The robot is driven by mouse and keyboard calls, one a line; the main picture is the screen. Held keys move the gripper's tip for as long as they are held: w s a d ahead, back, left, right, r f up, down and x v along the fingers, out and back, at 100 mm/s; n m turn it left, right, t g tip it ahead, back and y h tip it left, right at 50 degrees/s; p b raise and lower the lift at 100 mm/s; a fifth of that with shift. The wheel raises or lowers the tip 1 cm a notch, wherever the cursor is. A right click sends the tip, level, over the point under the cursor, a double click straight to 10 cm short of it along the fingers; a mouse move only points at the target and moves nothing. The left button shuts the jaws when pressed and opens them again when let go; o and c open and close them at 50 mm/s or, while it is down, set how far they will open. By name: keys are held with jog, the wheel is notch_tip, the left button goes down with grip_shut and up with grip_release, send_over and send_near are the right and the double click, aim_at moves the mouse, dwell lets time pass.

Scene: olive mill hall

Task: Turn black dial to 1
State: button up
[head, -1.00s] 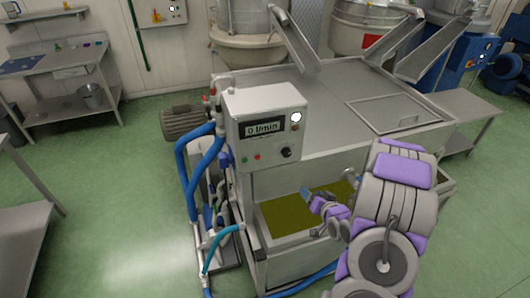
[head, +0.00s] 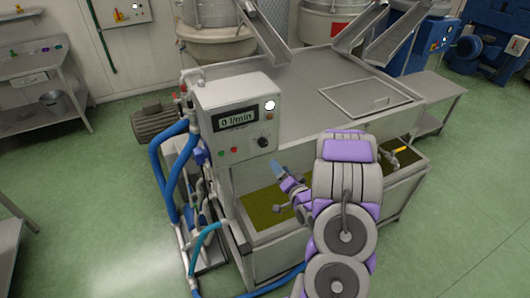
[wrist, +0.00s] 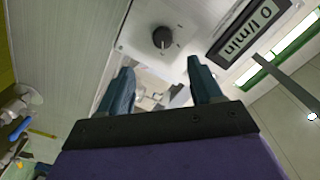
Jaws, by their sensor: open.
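The black dial (head: 263,142) sits at the lower right of the light grey control box's front face. In the wrist view the dial (wrist: 162,38) shows upside down, with a pale pointer mark on it; the scale numbers are too small to read. The box's display (head: 236,119) reads 0 l/min. My gripper (head: 280,174) is below and a little right of the dial, apart from it. In the wrist view its two dark fingers (wrist: 159,80) are spread with nothing between them, and the dial lies beyond their tips.
The metal tank (head: 284,257) holding greenish liquid stands under the box. Blue hoses (head: 160,165) and pipes run down its left side. Green floor (head: 110,230) is open at left.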

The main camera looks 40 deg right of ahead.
aim_at(264, 145)
jog(key=b+x, duration=0.3)
jog(key=x, duration=1)
jog(key=shift+d+r, duration=0.1)
jog(key=shift+c, duration=0.4)
jog(key=c, duration=1)
